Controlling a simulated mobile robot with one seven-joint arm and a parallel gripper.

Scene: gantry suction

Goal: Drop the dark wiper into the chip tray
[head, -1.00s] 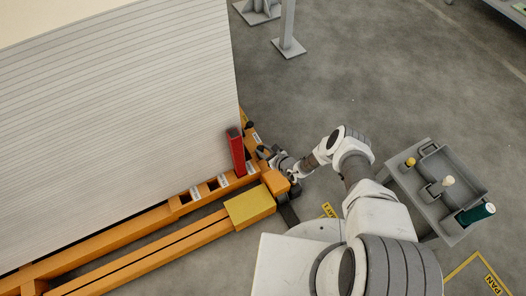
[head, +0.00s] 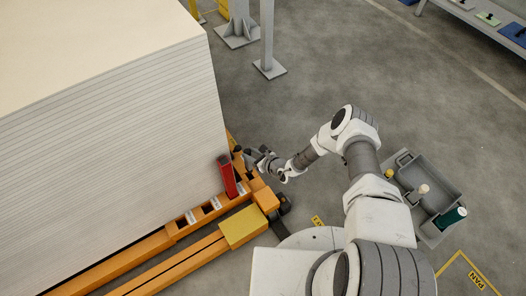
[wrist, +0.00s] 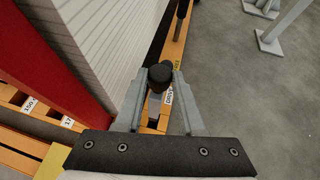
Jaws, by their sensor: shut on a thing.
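My gripper (wrist: 158,98) is shut on a dark, round-topped piece (wrist: 160,75), which I take to be the dark wiper. Its black top shows between the two grey fingers in the wrist view; its lower part is mostly hidden. In the head view my gripper (head: 252,158) is small, above the end of the orange beam, right of the red post; the wiper cannot be made out clearly there. A grey tray with raised walls and handles (head: 452,186), likely the chip tray, stands at the right, well away from my gripper.
The red post (head: 227,176) and a tall stack of pale sheets (head: 110,130) stand close left of my gripper. The orange beam (head: 180,228) carries labelled slots. Yellow, cream and green-topped pieces (head: 452,217) stand at the tray. Grey posts (head: 268,40) rise behind; the floor between is clear.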

